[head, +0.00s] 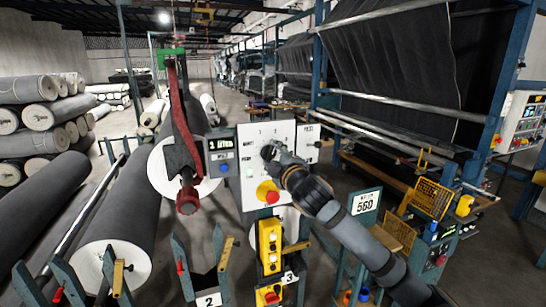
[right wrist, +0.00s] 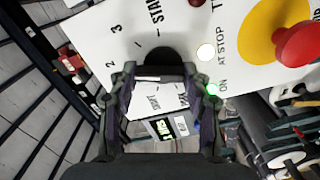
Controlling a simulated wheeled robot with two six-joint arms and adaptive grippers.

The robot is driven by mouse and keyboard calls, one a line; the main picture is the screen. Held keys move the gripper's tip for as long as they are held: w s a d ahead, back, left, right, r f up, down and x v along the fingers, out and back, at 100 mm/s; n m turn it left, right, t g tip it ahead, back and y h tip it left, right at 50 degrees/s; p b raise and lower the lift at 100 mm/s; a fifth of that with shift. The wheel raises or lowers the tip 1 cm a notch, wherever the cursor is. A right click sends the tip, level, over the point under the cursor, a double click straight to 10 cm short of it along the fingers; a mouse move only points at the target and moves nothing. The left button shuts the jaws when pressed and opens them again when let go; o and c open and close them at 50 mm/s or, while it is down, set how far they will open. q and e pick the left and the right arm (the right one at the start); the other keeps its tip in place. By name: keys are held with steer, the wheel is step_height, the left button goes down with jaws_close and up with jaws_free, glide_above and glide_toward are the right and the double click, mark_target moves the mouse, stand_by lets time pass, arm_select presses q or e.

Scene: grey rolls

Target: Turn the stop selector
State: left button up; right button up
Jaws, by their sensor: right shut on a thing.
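A white control panel (head: 252,135) stands upright at the middle of the head view, and it fills the top of the right wrist view (right wrist: 90,45). The selector is a dark round knob (right wrist: 158,58) on this panel, with printed numbers and words around it. My right gripper (head: 268,152) reaches the panel from the lower right. In the right wrist view its two fingers (right wrist: 160,80) stand either side of the knob, shut on it. The fingers hide part of the knob and some lettering, so its pointing direction is unclear. My left gripper is out of view.
A red mushroom button (head: 271,197) on a yellow plate sits low on the panel. A red-ended bar (head: 187,199) hangs left of the panel. Large grey rolls (head: 125,215) lie at left; a yellow control box (head: 270,245) is below.

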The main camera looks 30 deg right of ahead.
steer(key=m+b, duration=0.1)
steer(key=m, duration=0.1)
steer(key=m+b, duration=0.1)
steer(key=shift+f+m+b, duration=0.2)
steer(key=shift+m+b, duration=0.15)
steer(key=shift+m, duration=0.05)
steer(key=m+b, duration=0.3)
steer(key=m, duration=0.1)
steer(key=shift+d+f+m, duration=0.1)
steer(key=shift+m, duration=0.2)
steer(key=m+b, duration=0.3)
steer(key=m, duration=0.1)
steer(key=shift+m+b, duration=1.1)
steer(key=shift+m, duration=0.6)
steer(key=o, duration=1.2)
steer(key=shift+c, duration=0.2)
